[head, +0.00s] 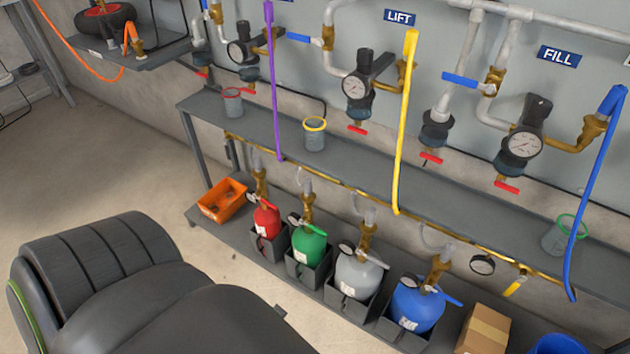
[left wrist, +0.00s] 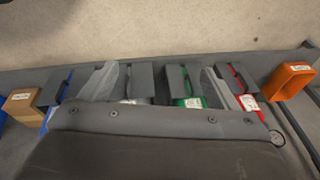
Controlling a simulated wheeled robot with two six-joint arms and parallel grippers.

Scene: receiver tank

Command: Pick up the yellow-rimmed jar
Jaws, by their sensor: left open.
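The yellow-rimmed jar (head: 314,137) is a clear grey jar standing upright on the long grey shelf (head: 350,172) in the head view. It stands between a hanging purple hose and a hanging yellow hose. It does not show in the left wrist view. My left gripper (left wrist: 157,78) shows in the left wrist view, its two grey fingers wide apart with nothing held between them. It is above the lower shelf with the tanks, away from the jar. In the head view my arm fills the lower left and I cannot make out the fingers. My right gripper is not seen.
A red-rimmed jar (head: 232,103) and a green-rimmed jar (head: 563,236) stand on the same shelf. The purple hose (head: 273,85) and yellow hose (head: 404,125) hang down to its front edge. Gauges and valves overhang the back. Below are coloured tanks, an orange bin (head: 222,199) and a cardboard box (head: 484,331).

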